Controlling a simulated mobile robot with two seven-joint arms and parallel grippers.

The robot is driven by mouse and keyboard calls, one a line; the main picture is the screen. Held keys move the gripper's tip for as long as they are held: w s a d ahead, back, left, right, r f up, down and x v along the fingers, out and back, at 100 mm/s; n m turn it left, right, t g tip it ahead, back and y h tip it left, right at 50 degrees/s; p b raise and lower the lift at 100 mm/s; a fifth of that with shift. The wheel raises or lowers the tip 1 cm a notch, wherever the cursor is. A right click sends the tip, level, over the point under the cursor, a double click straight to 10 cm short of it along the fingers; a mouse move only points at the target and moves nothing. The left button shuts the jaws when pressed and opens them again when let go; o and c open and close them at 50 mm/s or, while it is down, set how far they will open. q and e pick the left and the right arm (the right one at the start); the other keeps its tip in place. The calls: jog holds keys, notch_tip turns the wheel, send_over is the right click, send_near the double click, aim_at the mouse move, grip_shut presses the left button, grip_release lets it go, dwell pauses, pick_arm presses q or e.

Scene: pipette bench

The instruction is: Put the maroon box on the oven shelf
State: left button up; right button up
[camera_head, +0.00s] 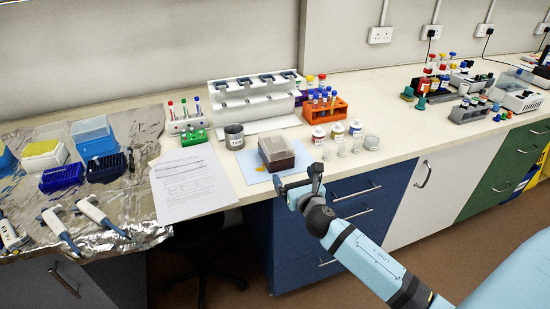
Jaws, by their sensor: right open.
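The maroon box (281,164) sits on a pale blue sheet (257,172) near the front edge of the bench. Its lower part is dark maroon and its top is a paler grey-brown. My right gripper (298,182) is open and empty in front of the bench edge, just to the front right of the box and apart from it in the picture. My left gripper is not in view. No oven or oven shelf shows.
A metal cup (234,137) stands left of the box. Small labelled bottles (318,135) and an orange tube rack (325,111) stand to its right and behind. A white pipette stand (252,99) is at the back.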

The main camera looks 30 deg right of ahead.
aim_at(282, 158)
jog(key=x, duration=0.7)
jog(key=shift+w, duration=0.2)
jog(key=shift+x, duration=2.7)
jog(key=shift+f, duration=0.1)
jog(key=shift+c, duration=0.5)
jog(key=c, duration=0.6)
jog(key=shift+c, duration=0.2)
